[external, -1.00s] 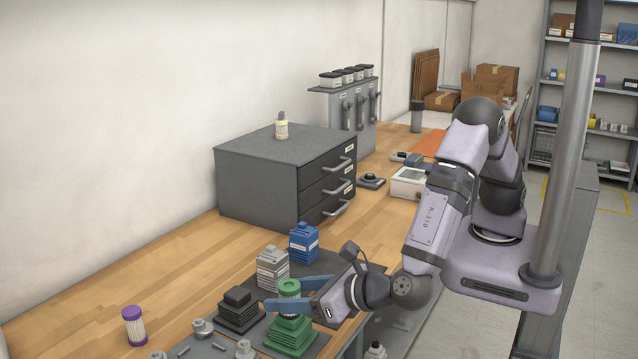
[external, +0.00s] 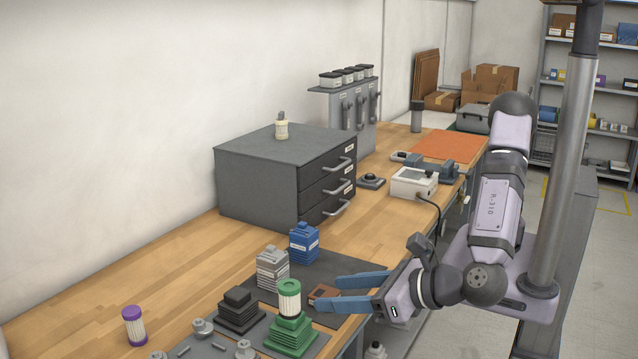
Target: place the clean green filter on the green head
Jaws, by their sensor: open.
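The green head is a stepped, finned block at the front of the bench. My gripper (external: 326,292) is open and empty, to the right of the filter and apart from it. Its blue fingers point left.
A black head (external: 238,311), a grey head (external: 272,269) and a blue head (external: 304,243) stand near the green one. A purple-capped filter (external: 134,326) stands at left. A grey drawer cabinet (external: 257,186) stands behind. Bare wood lies at left.

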